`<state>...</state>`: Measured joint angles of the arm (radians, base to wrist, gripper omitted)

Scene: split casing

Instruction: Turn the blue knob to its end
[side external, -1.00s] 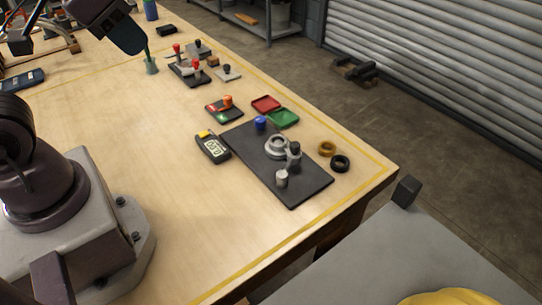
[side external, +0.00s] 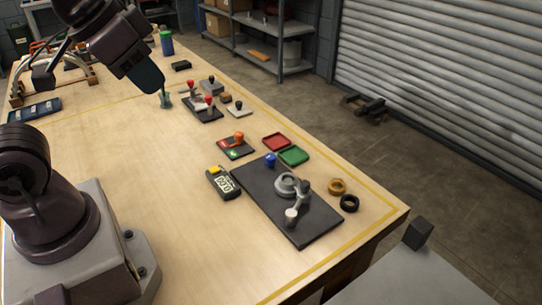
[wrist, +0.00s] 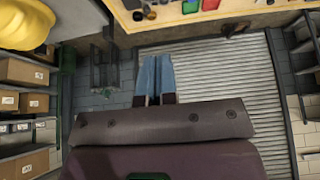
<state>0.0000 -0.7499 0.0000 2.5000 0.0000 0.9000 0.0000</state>
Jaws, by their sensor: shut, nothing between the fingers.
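The plate also carries a grey ring-shaped part (side external: 286,182) and a light grey lever-like part (side external: 292,217). My gripper (side external: 164,100) is at the upper left of the table, well away from the knob, with its fingers pointing down. In the wrist view its two blue fingers (wrist: 155,80) are side by side, shut and empty. I cannot make out the knob's marking or turn angle.
Beside the plate are a meter (side external: 222,183), a small black base with an orange knob (side external: 238,141), a red tray (side external: 276,142), a green tray (side external: 294,157) and two rings (side external: 337,186). A base with red-topped levers (side external: 203,108) stands near my gripper. The table's left middle is clear.

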